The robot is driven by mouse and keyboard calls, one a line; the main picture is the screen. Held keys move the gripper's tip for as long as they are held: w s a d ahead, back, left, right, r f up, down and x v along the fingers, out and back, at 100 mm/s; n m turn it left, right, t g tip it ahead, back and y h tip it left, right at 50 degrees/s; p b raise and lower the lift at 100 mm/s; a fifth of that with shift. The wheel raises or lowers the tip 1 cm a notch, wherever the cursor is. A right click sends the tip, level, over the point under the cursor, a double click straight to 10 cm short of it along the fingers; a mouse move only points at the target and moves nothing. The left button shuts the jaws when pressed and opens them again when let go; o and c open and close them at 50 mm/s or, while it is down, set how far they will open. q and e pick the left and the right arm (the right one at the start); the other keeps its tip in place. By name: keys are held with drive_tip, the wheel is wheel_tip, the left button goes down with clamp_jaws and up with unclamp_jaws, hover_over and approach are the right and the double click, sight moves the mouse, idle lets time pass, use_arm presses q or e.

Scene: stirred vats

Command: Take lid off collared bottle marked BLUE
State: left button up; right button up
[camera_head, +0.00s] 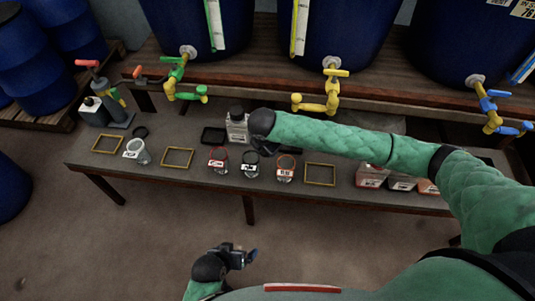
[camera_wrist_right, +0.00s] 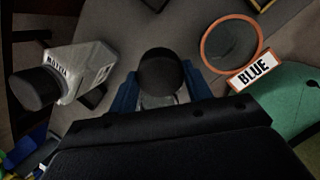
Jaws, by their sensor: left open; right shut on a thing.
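The collared bottle marked BLUE shows in the right wrist view as an orange-brown ring (camera_wrist_right: 232,46) with a white BLUE tag (camera_wrist_right: 254,70). I see no dark lid inside that ring. It seems to be the clear bottle with the orange ring (camera_head: 286,168) in the head view. My right gripper (camera_wrist_right: 162,82) is shut on a round black lid (camera_wrist_right: 160,68), left of the ring in the wrist view. A pale glassy part shows beside the lid; I cannot tell what it belongs to. My left gripper (camera_head: 240,257) is open and empty, low in the head view, away from the table.
A grey bottle (camera_head: 237,127) with a black cap stands behind my right gripper. Bottles with red (camera_head: 218,160) and black (camera_head: 250,165) rings stand close by. A yellow frame (camera_head: 320,174) on the table (camera_head: 215,192) is empty. Blue vats with taps stand behind.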

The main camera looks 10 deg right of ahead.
hover_over(267, 160)
drive_tip(key=s, duration=0.1)
wheel_tip(267, 160, down, 7)
drive_tip(key=shift+s+f, duration=0.1)
drive_tip(key=shift+s, duration=0.05)
drive_tip(key=shift+w+r+g, duration=0.2)
drive_tip(key=shift+w+g, duration=0.05)
drive_tip(key=shift+g, duration=0.15)
drive_tip(key=shift+w+d+g+y+p, duration=0.1)
drive_tip(key=shift+w+g+y+p, duration=0.15)
drive_tip(key=shift+g, duration=0.3)
drive_tip(key=shift+w+g+y+p, duration=0.1)
drive_tip(key=shift+g+y+p, duration=0.2)
drive_tip(key=shift+g, duration=0.25)
drive_tip(key=shift+f, duration=1.35)
use_arm(q)
drive_tip(key=shift+g, duration=0.4)
drive_tip(key=r, duration=0.4)
drive_tip(key=shift+s+a+r, duration=0.2)
drive_tip(key=shift+s+r, duration=0.1)
drive_tip(key=shift+r, duration=0.05)
drive_tip(key=shift+f, duration=0.15)
use_arm(e)
drive_tip(key=shift+f, duration=0.2)
